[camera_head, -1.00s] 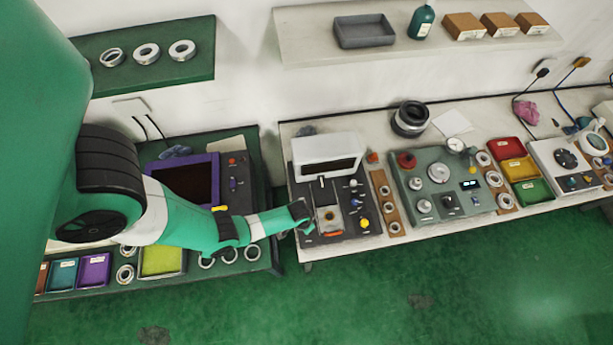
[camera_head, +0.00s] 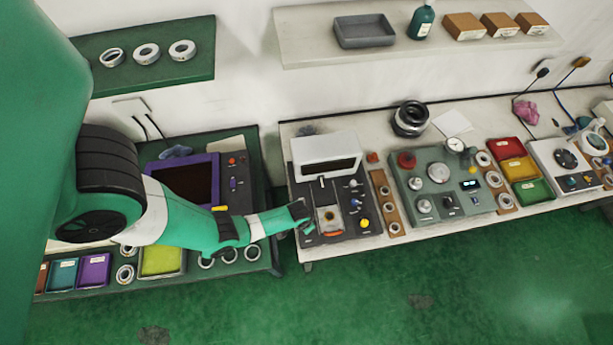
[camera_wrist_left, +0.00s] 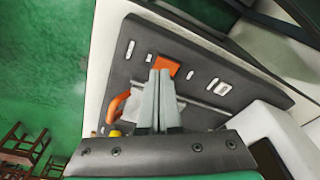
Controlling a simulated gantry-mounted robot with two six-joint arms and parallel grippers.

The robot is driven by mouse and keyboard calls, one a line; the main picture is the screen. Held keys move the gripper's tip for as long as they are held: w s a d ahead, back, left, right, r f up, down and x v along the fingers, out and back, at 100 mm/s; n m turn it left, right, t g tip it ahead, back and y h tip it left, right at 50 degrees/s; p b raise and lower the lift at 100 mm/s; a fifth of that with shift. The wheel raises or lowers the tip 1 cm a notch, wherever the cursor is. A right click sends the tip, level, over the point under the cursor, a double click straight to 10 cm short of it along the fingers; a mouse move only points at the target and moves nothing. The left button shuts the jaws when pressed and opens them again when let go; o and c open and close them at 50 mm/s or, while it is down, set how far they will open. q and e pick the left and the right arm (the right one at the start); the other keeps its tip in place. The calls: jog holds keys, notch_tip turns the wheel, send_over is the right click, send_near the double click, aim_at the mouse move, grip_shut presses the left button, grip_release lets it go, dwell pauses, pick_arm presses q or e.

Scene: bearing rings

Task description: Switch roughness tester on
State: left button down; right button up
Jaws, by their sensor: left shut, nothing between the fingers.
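A machine with a dark panel (camera_head: 356,232) and a white hood (camera_head: 326,146) stands at the left end of the pale bench; no readable label confirms it as the roughness tester. My left gripper (camera_head: 306,224) is at the panel's front left corner. In the left wrist view its fingers (camera_wrist_left: 160,76) are shut with nothing between them, pointing at the panel. Their tips are at an orange square switch (camera_wrist_left: 167,66); I cannot tell whether they touch it. A curved orange part (camera_wrist_left: 117,106) shows beside the fingers. My right gripper is not in view.
Knobs and a yellow button (camera_head: 364,223) sit on the panel's right side. A strip with rings (camera_head: 386,202) and a grey-green instrument (camera_head: 440,185) stand further right. A purple-framed screen unit (camera_head: 186,182) is on the green bench behind my left arm.

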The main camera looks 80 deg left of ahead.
pick_arm(q)
jog(key=shift+f+b, duration=0.8)
jog(key=shift+f, duration=0.1)
jog(key=shift+r, duration=0.1)
notch_tip(320, 180, up, 7)
jog(key=p, duration=0.7)
dwell(0.6)
